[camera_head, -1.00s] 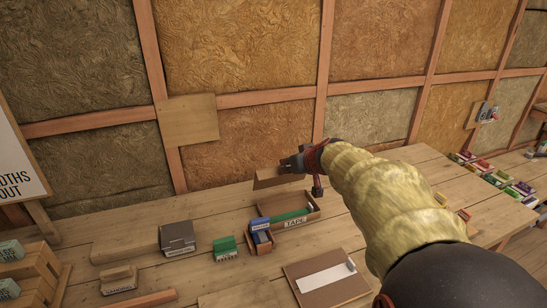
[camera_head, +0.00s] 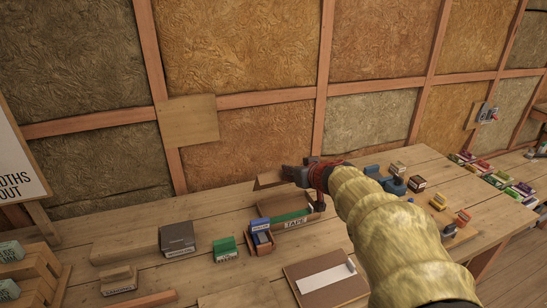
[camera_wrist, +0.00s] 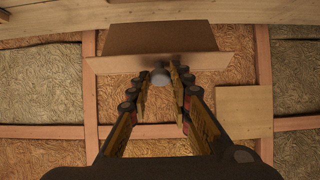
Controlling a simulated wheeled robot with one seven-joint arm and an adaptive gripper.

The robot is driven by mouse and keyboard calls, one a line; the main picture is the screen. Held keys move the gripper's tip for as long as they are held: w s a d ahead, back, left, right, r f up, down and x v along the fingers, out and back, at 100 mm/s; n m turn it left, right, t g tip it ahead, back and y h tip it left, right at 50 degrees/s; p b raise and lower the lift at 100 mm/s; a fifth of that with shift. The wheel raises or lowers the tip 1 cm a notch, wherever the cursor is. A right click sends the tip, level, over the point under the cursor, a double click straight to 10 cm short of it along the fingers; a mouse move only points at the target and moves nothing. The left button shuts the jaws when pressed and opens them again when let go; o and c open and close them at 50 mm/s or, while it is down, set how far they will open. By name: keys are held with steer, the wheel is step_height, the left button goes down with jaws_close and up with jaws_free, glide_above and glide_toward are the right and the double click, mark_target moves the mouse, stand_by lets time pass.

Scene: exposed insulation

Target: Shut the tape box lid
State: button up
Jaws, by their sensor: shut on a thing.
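The open tape box (camera_head: 296,223), labelled TAPE, stands on the workbench with a green strip inside. Its brown lid (camera_head: 268,182) is raised at the back, toward the wall. My gripper (camera_head: 289,174) is at the lid's right part, above the box. In the wrist view the lid (camera_wrist: 160,38) spans the top centre, and my fingers (camera_wrist: 160,78) reach its near edge with a blurred grey round piece between the tips. The fingers are shut on the lid, though the exact contact is partly hidden.
A small box with blue contents (camera_head: 261,238) stands against the tape box's left. A green box (camera_head: 225,249) and a grey box (camera_head: 177,238) stand further left. A brown board with a white strip (camera_head: 325,277) lies in front. Several small blocks (camera_head: 438,202) are to the right.

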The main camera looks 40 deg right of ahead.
steer(key=shift+a, duration=0.1)
steer(key=shift+s+a+f+t, duration=0.2)
steer(key=shift+s+f+t, duration=0.25)
steer(key=shift+s+t, duration=0.3)
steer(key=shift+s, duration=0.1)
steer(key=shift+s+a+f+t+h, duration=0.15)
steer(key=shift+s+f+t+h, duration=0.15)
steer(key=shift+s+f+t, duration=0.35)
steer(key=shift+s+a+f+t, duration=0.2)
steer(key=shift+s+f+t, duration=0.3)
steer(key=shift+s+f, duration=0.25)
steer(key=shift+f, duration=0.15)
